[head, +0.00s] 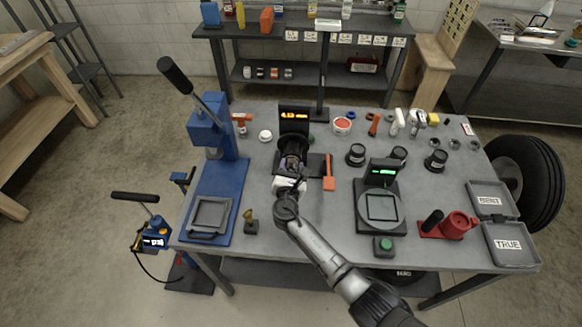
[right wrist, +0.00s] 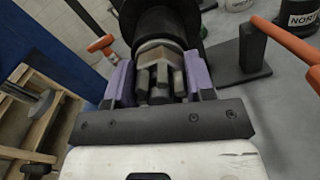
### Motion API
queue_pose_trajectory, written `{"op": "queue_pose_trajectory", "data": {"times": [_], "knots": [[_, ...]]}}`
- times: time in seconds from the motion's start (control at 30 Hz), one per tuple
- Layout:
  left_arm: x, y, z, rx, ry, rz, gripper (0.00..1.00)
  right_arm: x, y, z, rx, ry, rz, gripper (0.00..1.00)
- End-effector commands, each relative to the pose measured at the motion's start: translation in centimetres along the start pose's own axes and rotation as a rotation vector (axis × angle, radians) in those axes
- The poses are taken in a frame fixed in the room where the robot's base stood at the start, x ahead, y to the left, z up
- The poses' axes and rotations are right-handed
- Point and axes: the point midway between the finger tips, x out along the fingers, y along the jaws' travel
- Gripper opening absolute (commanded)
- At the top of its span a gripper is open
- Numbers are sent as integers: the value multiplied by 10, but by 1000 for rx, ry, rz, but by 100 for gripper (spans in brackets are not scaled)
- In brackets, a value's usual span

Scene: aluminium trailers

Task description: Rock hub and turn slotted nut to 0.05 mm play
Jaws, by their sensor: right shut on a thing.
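The hub (head: 291,143) is a dark cylinder on a stand at the middle of the bench. It shows as a black round body at the top of the right wrist view (right wrist: 166,24). The slotted nut (right wrist: 160,76) is metallic with upright slots, at the hub's near end. My right gripper (head: 291,168) reaches in from the front; its purple fingers (right wrist: 160,80) are shut on the slotted nut, one on each side. The gripper hides most of the nut in the head view. A display (head: 294,115) with orange digits, too small to read surely, stands behind the hub. My left gripper is not in view.
An orange-handled lever (head: 329,174) stands close right of the hub; its orange bar also shows in the right wrist view (right wrist: 290,42). A blue press (head: 211,135) stands left. A green-lit scale (head: 382,205), a red fixture (head: 455,224) and grey bins (head: 510,245) are right.

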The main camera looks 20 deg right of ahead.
Motion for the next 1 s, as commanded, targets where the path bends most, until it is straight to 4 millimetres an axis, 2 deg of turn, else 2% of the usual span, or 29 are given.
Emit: {"op": "queue_pose_trajectory", "data": {"times": [0.27,1.0], "knots": [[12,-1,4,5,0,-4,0,0,-1,-3,112,-1,0,26],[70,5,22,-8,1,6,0,0,-2,-4,771,-1,0,26]]}}
